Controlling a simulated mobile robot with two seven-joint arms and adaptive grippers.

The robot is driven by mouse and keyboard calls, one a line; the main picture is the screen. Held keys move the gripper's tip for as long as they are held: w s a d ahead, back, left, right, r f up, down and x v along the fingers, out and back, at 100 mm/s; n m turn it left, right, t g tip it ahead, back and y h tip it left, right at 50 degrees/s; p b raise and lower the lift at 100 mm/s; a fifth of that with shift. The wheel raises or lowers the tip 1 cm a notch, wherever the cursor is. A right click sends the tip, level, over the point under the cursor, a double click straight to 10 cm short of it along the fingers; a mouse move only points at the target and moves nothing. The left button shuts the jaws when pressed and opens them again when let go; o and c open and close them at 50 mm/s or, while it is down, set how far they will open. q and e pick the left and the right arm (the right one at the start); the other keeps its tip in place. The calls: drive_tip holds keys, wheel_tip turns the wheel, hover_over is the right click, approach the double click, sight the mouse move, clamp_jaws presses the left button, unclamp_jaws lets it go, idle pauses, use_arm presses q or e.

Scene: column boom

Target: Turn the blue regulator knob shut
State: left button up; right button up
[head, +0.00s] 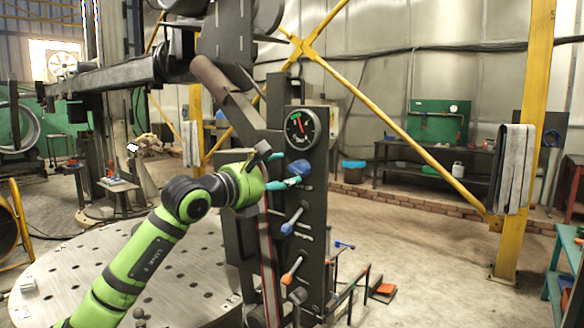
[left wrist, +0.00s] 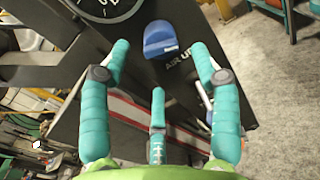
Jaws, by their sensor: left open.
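The blue regulator knob (head: 299,168) sits on the dark column panel, just below a round gauge (head: 301,128). In the left wrist view the knob (left wrist: 160,38) is a rounded blue cap near the top middle, above a partly readable "AIR UP" label. My left gripper (head: 284,178) is at the panel, its teal fingers beside the knob. In the wrist view the open gripper (left wrist: 159,52) has its two long fingers spread on either side of the knob, with gaps showing. The third finger is lower, in the middle. Nothing is between them in a grip. My right gripper is out of view.
Below the knob, a blue-ended lever (head: 293,220) and an orange-ended lever (head: 291,271) stick out from the panel. A round perforated table (head: 180,285) lies left of the column. A yellow post (head: 525,150) stands at right. The floor between column and post is mostly clear.

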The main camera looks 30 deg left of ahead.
sight(293, 171)
use_arm(q)
drive_tip(key=w, duration=0.1)
drive_tip(key=w+p, duration=0.1)
drive_tip(key=w, duration=0.2)
drive_tip(key=shift+d+r+p, duration=0.15)
drive_tip(key=shift+d+p, duration=0.1)
drive_tip(key=shift+p, duration=0.1)
drive_tip(key=shift+w, duration=0.35)
drive_tip(key=c, duration=1.1)
drive_tip(key=shift+c, duration=0.2)
